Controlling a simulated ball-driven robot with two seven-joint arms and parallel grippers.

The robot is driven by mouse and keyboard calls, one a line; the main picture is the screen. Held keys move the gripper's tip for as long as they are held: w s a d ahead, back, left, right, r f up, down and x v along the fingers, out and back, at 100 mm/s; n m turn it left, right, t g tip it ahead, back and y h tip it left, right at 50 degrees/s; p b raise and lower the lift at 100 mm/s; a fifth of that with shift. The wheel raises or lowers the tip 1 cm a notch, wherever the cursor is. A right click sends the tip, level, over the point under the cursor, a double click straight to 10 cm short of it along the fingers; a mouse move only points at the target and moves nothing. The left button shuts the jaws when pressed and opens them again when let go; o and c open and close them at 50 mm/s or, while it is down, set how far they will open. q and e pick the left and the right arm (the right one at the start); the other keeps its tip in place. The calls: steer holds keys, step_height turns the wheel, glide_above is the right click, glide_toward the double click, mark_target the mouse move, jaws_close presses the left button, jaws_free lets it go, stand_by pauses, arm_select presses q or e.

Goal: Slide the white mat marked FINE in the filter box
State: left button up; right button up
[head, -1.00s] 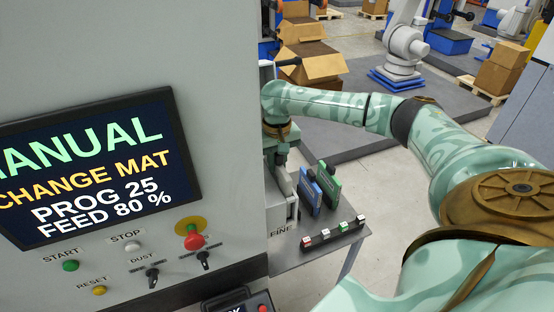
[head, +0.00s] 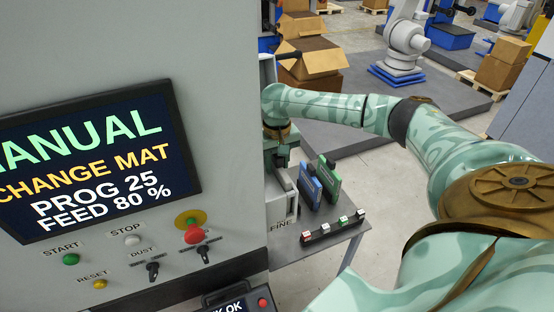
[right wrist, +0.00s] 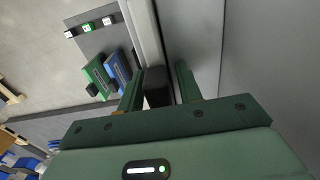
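My right gripper (head: 280,165) points down beside the machine's right side, above the front of the table. In the right wrist view its two fingers (right wrist: 160,78) stand apart on either side of a black block (right wrist: 157,90), which looks like a handle, with a gap at the right finger. A long pale strip (right wrist: 147,32) runs on beyond this block; it may be the white mat's edge. In the head view the lettering FINE (head: 281,226) shows at the foot of a pale piece below my gripper. I cannot make out the filter box opening. My left gripper is out of view.
A blue mat (head: 308,187) and a green mat (head: 328,180) stand on the grey table (head: 290,250), right of my gripper. A dark rail with several small coloured blocks (head: 333,229) lies near the table's edge. The machine's control panel (head: 215,130) fills the left.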

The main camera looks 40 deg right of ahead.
steer(key=shift+o, duration=0.4)
steer(key=shift+r, duration=0.1)
step_height(320, 180, up, 16)
stand_by(0.6)
